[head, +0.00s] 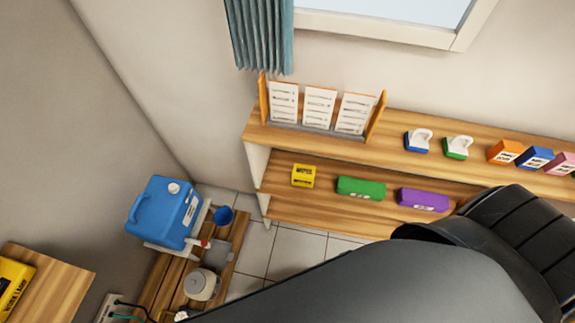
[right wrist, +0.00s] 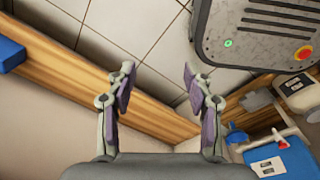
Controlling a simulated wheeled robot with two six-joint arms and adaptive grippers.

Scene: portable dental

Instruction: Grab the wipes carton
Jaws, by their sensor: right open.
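A small yellow carton (head: 303,176) with dark lettering, which looks like the wipes carton, stands near the left end of the lower wooden shelf. It does not clearly show in the right wrist view. My right gripper (right wrist: 159,75) is open and empty in the right wrist view, its two fingers apart above the floor and a wooden board edge. A large black arm of mine crosses the lower right of the head view; the fingers are not visible there. My left gripper is not in view.
On the lower shelf (head: 330,213), a green box (head: 361,188) and a purple box (head: 424,200) stand right of the carton. The upper shelf (head: 390,131) holds a card rack (head: 319,108). A blue water container (head: 164,212) stands left; it appears also in the wrist view (right wrist: 283,160).

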